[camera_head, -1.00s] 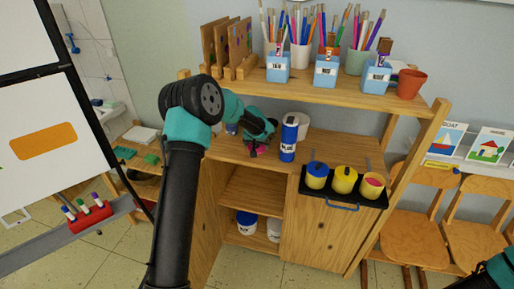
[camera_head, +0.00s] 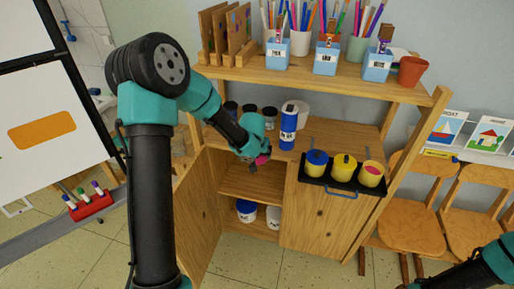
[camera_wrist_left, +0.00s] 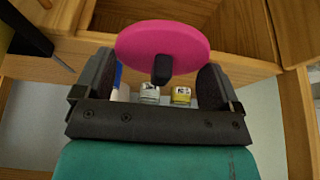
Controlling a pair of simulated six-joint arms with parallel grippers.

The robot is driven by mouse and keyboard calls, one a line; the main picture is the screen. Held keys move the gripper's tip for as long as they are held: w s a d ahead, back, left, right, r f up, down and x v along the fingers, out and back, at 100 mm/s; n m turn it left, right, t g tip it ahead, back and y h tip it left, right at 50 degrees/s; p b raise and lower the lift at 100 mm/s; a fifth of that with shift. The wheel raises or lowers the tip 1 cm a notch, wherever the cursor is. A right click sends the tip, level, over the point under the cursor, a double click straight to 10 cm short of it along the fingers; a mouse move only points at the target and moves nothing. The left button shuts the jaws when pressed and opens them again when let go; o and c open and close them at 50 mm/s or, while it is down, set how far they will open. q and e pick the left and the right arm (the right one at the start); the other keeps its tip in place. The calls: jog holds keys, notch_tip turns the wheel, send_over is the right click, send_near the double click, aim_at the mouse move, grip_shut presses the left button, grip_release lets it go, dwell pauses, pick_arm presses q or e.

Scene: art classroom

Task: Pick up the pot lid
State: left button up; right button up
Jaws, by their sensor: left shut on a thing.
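The pot lid (camera_wrist_left: 150,45) is a flat pink disc with a small black knob (camera_wrist_left: 162,70), seen close up in the left wrist view. My left gripper (camera_wrist_left: 160,82) is shut on it and holds it. In the head view the pink lid (camera_head: 262,159) shows at the tip of my left gripper (camera_head: 256,163), in front of the shelf unit's counter and raised over the open compartment. The gripper partly hides the lid there. My right gripper is not in view; only part of that arm shows at the bottom right.
A black tray (camera_head: 310,179) on the counter holds a blue-lidded pot (camera_head: 316,168), a yellow-lidded pot (camera_head: 343,173) and an open pot (camera_head: 370,179) with pink inside. A blue bottle (camera_head: 288,130) and dark jars (camera_head: 250,108) stand behind my gripper. The top shelf (camera_head: 300,76) overhangs the counter.

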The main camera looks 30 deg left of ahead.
pick_arm(q)
jog(key=shift+s+d, duration=0.1)
jog(key=shift+s, duration=0.1)
dwell(0.5)
jog(key=shift+w+a+r+n, duration=0.2)
jog(key=shift+w+r+n, duration=0.1)
jog(key=shift+r, duration=0.05)
jog(key=w+a+r+n+g+y, duration=0.1)
jog(key=w+a+r+n+y, duration=0.1)
jog(key=r+n, duration=0.4)
notch_tip(320, 180, up, 3)
jog(key=shift+w+r, duration=0.1)
jog(key=shift+w, duration=0.6)
jog(key=shift+w, duration=0.1)
